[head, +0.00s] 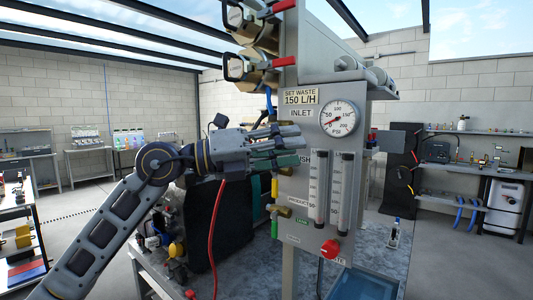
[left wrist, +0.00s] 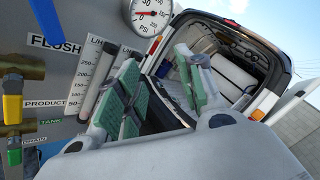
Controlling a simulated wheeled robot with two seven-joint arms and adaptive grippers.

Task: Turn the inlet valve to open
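The grey panel (head: 292,195) bears an INLET label (head: 302,112) below the "SET WASTE 150 L/H" sign. A blue handle (head: 269,104) shows at the panel's left edge, level with that label. It also shows, cut off, in the left wrist view's top left corner (left wrist: 18,10). I take it for the inlet valve's handle; its exact setting is unclear. My left gripper (head: 300,146) is open and empty, below the INLET label in the head view, partly covering the FLUSH label. Its green-padded fingers stand apart in the left wrist view (left wrist: 160,90). My right gripper is not in view.
A yellow handle (head: 274,187) and a green handle (head: 274,229) sit lower on the panel's left edge. A pressure gauge (head: 338,118), two flow tubes (head: 330,190) and a red knob (head: 329,248) are on its face. A red hose (head: 213,235) hangs below my left wrist.

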